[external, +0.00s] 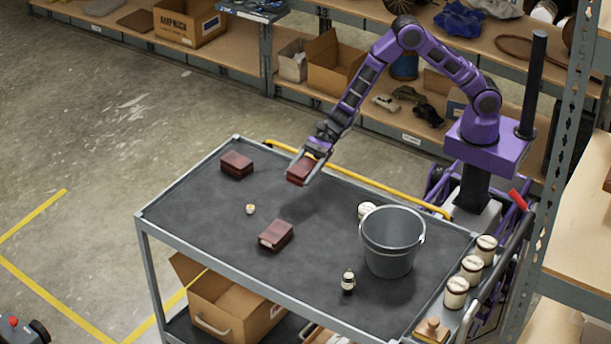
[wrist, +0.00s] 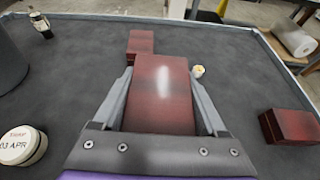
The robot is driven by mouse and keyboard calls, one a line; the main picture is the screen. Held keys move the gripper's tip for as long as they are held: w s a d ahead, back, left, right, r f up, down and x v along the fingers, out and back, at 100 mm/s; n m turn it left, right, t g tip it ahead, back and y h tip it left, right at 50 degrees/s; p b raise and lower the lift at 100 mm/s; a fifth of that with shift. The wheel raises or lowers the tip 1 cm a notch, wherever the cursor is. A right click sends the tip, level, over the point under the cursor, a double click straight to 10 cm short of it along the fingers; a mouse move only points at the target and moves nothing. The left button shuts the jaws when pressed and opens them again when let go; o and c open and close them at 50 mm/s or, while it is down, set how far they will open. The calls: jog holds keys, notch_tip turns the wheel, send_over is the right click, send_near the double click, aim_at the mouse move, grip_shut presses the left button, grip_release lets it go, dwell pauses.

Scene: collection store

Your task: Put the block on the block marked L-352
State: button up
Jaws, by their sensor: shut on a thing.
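My gripper (external: 306,163) is shut on a dark red block (external: 301,171) and holds it above the cart top, apart from the other blocks. The held block (wrist: 160,92) fills the middle of the wrist view between the two fingers. A second dark red block (external: 276,235) lies nearer the cart's front edge, with a pale patch on its front side; it shows just beyond the held block in the wrist view (wrist: 141,42). A third dark red block (external: 236,164) lies near the cart's far left corner, at the right in the wrist view (wrist: 290,126). No marking L-352 is readable.
A grey bucket (external: 390,244) and a small bottle (external: 348,281) stand on the right half of the cart (external: 190,215). A white-lidded jar (external: 366,209) is beside the bucket. A small round pale thing (external: 250,209) lies between the two resting blocks. Several jars line the right edge.

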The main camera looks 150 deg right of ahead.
jog(key=w+a+r, duration=0.2)
jog(key=w+r, duration=0.1)
jog(key=w, duration=0.5)
jog(key=w+a+r, duration=0.2)
jog(key=w, duration=0.6)
send_over(279, 228)
notch_tip(279, 228, down, 5)
jog(key=shift+w+r, duration=0.1)
jog(key=shift+f, duration=2.35)
jog(key=shift+f, duration=0.25)
jog(key=o, duration=1.4)
jog(key=shift+r, duration=0.1)
jog(key=shift+r+p, duration=0.3)
jog(key=v, duration=1.2)
jog(key=shift+d+f+b, duration=0.1)
jog(key=shift+d+b, duration=0.1)
jog(key=shift+b, duration=0.15)
